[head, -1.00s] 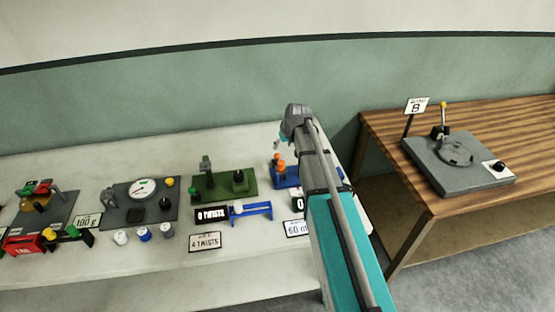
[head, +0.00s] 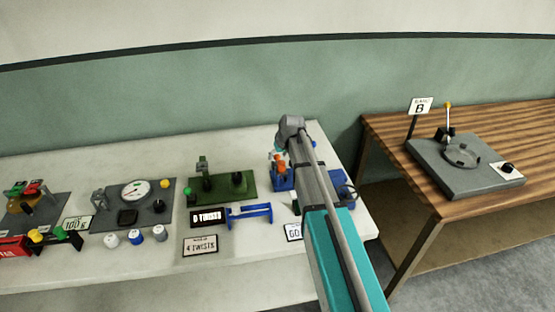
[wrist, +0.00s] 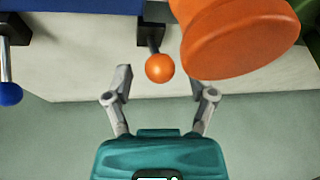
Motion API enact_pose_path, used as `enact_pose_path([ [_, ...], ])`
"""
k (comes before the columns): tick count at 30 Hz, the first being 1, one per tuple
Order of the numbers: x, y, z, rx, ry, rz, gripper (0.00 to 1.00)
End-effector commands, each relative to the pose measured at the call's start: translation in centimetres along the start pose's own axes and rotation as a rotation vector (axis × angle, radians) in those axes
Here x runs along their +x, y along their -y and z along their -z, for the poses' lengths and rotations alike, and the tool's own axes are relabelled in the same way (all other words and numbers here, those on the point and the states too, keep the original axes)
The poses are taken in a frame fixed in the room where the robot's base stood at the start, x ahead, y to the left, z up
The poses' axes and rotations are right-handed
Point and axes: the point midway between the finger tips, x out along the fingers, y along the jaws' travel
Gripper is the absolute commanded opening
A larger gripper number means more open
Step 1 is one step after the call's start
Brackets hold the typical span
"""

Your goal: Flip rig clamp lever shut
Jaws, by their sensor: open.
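The blue rig (head: 283,181) stands near the right end of the pale bench, partly hidden behind my arm. In the wrist view its blue body (wrist: 80,5) runs along the top edge. A dark lever with an orange ball knob (wrist: 160,68) points down between the tips of my open gripper (wrist: 160,82). The fingers lie either side of the ball with gaps and hold nothing. A second lever with a blue ball (wrist: 10,93) is at the far left. In the head view my gripper (head: 278,149) is over the rig, its fingers hard to make out.
A large orange flanged part (wrist: 235,38) is close to the right finger. On the bench, a green fixture (head: 222,188), a blue rack (head: 250,214) and a dial gauge plate (head: 135,195) stand left. A wooden table (head: 455,208) with a grey fixture is right, across a gap.

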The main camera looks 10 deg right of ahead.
Motion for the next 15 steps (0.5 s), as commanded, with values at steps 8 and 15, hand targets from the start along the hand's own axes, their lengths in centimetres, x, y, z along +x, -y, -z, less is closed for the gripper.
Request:
enact_pose_path([
  [8,0.25,0.00,0.01,0.000,0.000,0.000,0.72],
  [15,0.24,-0.01,0.00,0.000,0.000,0.000,0.53],
])
